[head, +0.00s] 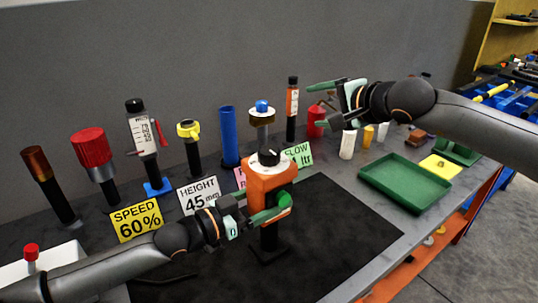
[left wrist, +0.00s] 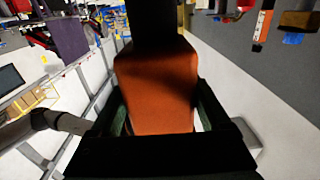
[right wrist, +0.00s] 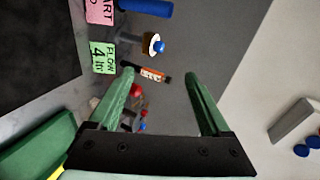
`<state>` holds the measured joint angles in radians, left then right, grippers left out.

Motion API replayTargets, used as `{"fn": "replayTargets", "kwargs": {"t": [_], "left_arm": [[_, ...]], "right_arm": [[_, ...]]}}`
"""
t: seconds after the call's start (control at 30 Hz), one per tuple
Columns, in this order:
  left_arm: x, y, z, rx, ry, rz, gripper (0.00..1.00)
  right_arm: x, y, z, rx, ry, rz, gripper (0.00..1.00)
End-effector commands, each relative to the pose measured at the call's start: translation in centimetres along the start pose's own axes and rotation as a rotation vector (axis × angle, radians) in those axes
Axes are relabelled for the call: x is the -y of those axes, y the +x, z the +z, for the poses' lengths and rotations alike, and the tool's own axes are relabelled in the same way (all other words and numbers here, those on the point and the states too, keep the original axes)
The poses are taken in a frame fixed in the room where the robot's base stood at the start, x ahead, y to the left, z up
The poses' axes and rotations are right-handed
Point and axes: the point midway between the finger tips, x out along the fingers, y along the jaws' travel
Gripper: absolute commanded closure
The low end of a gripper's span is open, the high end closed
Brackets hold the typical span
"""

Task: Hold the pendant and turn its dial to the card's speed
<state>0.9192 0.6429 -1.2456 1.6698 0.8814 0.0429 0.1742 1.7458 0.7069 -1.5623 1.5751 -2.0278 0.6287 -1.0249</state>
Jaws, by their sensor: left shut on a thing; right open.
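The orange pendant (head: 270,176) stands upright over the black mat, with a dark dial (head: 268,156) with a white mark on its top. My left gripper (head: 268,212) is shut on the pendant's body from the left and front; the orange body (left wrist: 157,92) fills the space between its fingers in the left wrist view. A yellow card (head: 137,220) reading SPEED 60% stands left of the pendant. My right gripper (head: 333,98) is open and empty, up at the back right, away from the pendant. The right wrist view shows its two green fingers (right wrist: 160,95) apart.
Other cards include HEIGHT 45 mm (head: 198,195) and a green FLOW card (head: 299,155). Several upright tools stand along the back, including a blue cylinder (head: 229,135) and a red-topped one (head: 93,150). A green tray (head: 406,182) lies at right. The mat's right part is clear.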

Motion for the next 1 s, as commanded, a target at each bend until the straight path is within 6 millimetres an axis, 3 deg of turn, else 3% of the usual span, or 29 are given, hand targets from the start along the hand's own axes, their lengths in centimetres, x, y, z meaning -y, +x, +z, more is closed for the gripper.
{"fn": "replayTargets", "kwargs": {"t": [0.17,0.5,0.77,1.0], "left_arm": [[0.0,0.0,0.1,0.002,-0.001,0.000,1.00],[0.0,0.0,0.1,0.002,-0.001,0.000,1.00],[0.0,0.0,0.1,0.002,0.000,0.000,1.00],[0.0,0.0,0.1,0.002,-0.001,0.000,1.00]], "right_arm": [[-2.4,-1.2,0.5,0.049,-0.453,-0.174,0.18],[-7.5,-6.5,5.7,0.105,-1.232,-0.550,0.18],[-9.7,-9.6,8.6,0.103,-1.498,-0.730,0.18],[-9.2,-8.4,10.0,0.104,-1.526,-0.755,0.18]]}}
